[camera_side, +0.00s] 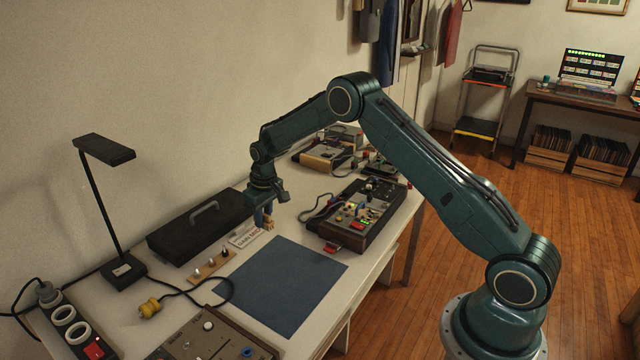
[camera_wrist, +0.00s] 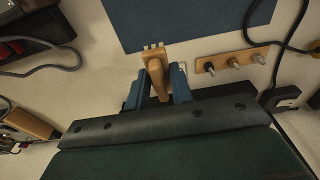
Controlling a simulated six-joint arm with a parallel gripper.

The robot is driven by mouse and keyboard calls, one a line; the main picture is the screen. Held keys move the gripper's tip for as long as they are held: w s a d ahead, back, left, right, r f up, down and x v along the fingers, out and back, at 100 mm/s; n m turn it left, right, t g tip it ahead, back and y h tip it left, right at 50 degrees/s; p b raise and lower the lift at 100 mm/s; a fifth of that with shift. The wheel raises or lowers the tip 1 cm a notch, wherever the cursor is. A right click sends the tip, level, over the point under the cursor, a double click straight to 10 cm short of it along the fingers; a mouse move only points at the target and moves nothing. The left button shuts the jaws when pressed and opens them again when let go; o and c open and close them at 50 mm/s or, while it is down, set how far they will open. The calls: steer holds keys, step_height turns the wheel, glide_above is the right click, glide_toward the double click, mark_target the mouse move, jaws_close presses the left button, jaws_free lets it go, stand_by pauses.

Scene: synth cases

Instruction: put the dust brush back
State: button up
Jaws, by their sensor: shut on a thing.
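My gripper (camera_side: 264,214) is above the white table, between the black case and the blue mat. Its two blue fingers (camera_wrist: 161,74) are shut on a tan, wood-like piece with short pale tips, which I take to be the dust brush (camera_wrist: 157,77). In the side view the brush (camera_side: 268,225) shows only as a small tan bit below the fingers. A wooden strip with several small pegs or knobs (camera_wrist: 235,63) lies on the table; it also shows in the side view (camera_side: 211,266). I cannot tell whether the brush touches the table.
A blue mat (camera_side: 285,287) covers the table's middle. A black case (camera_side: 195,226) stands by the wall, with a printed card (camera_side: 245,237) before it. A control box with cables (camera_side: 362,213) stands right. A lamp (camera_side: 123,270) and a yellow-plugged cable (camera_side: 150,307) are left.

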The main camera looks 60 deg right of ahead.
steer(key=w+d+r, duration=0.3)
steer(key=d+r, duration=0.2)
steer(key=d, duration=0.1)
step_height(320, 180, up, 7)
glide_above(282, 224)
steer(key=shift+s+f, duration=0.1)
steer(key=shift+s, duration=0.1)
steer(key=shift+f, duration=0.1)
step_height(282, 224, down, 20)
steer(key=shift+r, duration=0.1)
stand_by(0.8)
steer(key=o, duration=1)
